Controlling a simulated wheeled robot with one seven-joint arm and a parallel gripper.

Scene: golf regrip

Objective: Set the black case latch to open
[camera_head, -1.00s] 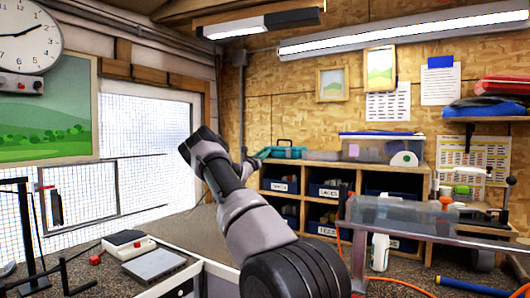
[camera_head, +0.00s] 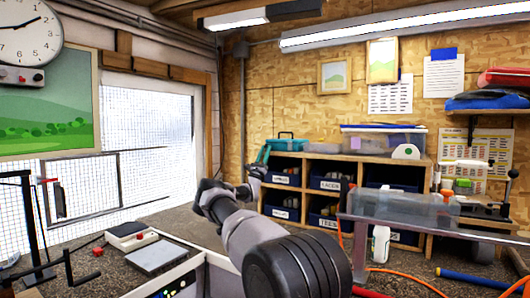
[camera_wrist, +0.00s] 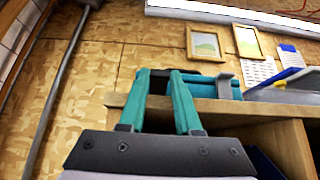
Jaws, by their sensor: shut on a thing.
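A teal case (camera_head: 288,144) with a dark top sits on the left end of the wooden shelf unit. In the wrist view the teal case (camera_wrist: 234,91) is just beyond my fingers, with a grey fitting on its front. My gripper (camera_wrist: 162,74) has teal fingers that lean together at the tips, at the case's left part. A small black piece, seemingly the black latch (camera_wrist: 160,73), shows between the fingertips. The fingers hide most of it, so I cannot tell its position.
The shelf unit (camera_head: 320,163) holds labelled dark bins. A clear lidded box (camera_head: 383,140) stands on top, right of the case.

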